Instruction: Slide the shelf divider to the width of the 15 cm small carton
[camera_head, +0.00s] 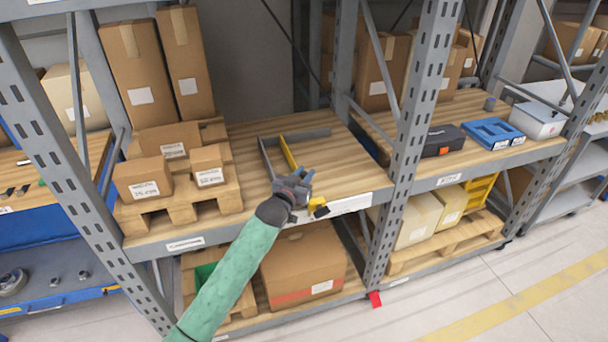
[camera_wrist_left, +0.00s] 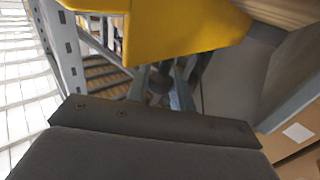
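The yellow shelf divider (camera_head: 289,153) stands on the wooden shelf board beside a grey L-shaped rail (camera_head: 268,160). My left gripper (camera_head: 296,185) is at the divider's front end, near the shelf edge. A yellow piece (camera_head: 316,204) shows just right of it. In the left wrist view a yellow part (camera_wrist_left: 180,28) fills the top, close to the gripper; whether the fingers grip it is hidden. Three labelled cartons sit on a pallet to the left: front left (camera_head: 143,190), front right (camera_head: 207,163) and behind (camera_head: 170,139). Their labels are too small to read surely. My right gripper is out of view.
The pallet (camera_head: 185,212) fills the left of this shelf. Bare board (camera_head: 350,175) lies right of the divider, up to a grey upright (camera_head: 408,135). A large carton (camera_head: 303,262) is on the level below. Tall cartons (camera_head: 138,75) stand behind the pallet.

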